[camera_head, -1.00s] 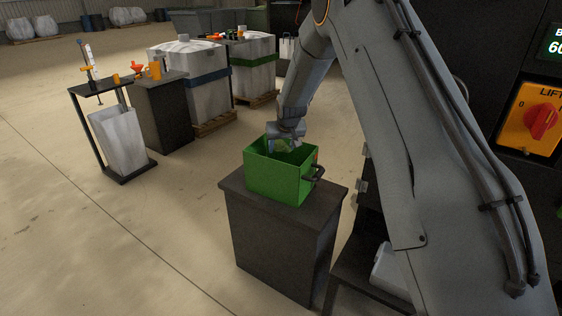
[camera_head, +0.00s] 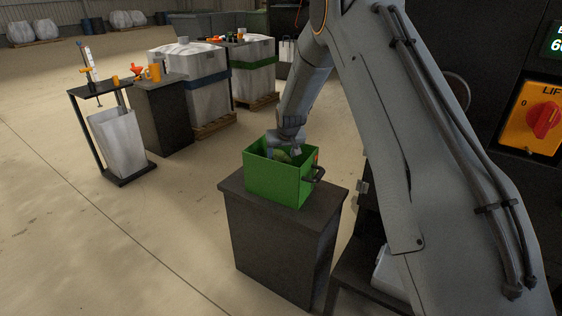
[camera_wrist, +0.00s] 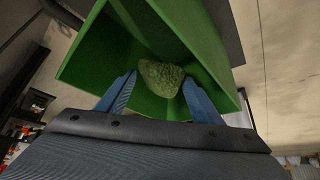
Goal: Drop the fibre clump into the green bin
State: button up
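The green bin (camera_head: 272,181) is an open-topped box with a dark side handle, standing on a dark pedestal. My gripper (camera_head: 283,155) reaches down into its opening. In the wrist view, my gripper's two blue fingers (camera_wrist: 161,77) stand on either side of the rough, dull-green fibre clump (camera_wrist: 161,78). The clump fills the gap between the fingertips and looks held there, with the bin's green walls (camera_wrist: 112,52) around it. In the head view, the clump is only partly visible between the fingers and behind the bin's near wall. The bin's floor is mostly hidden.
The dark pedestal (camera_head: 275,235) has only a narrow margin around the bin. An orange switch panel (camera_head: 535,122) is at the right. A stand with a white bag (camera_head: 120,140), a dark cabinet (camera_head: 163,118) and wrapped pallets (camera_head: 200,85) stand to the left. Foreground floor is open.

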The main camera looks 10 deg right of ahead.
jog(key=shift+o, duration=1.3)
jog(key=shift+r, duration=0.1)
jog(key=v, duration=0.7)
jog(key=shift+s+r+b, duration=0.2)
jog(key=shift+r+b, duration=0.05)
jog(key=shift+b, duration=0.2)
jog(key=s+d+g, duration=0.1)
jog(key=s+g, duration=0.2)
jog(key=s, duration=1.9)
jog(key=s+d+r+g, duration=0.1)
jog(key=s+d+g, duration=0.1)
jog(key=s, duration=2)
jog(key=shift+r+g, duration=0.25)
jog(key=shift+g, duration=0.55)
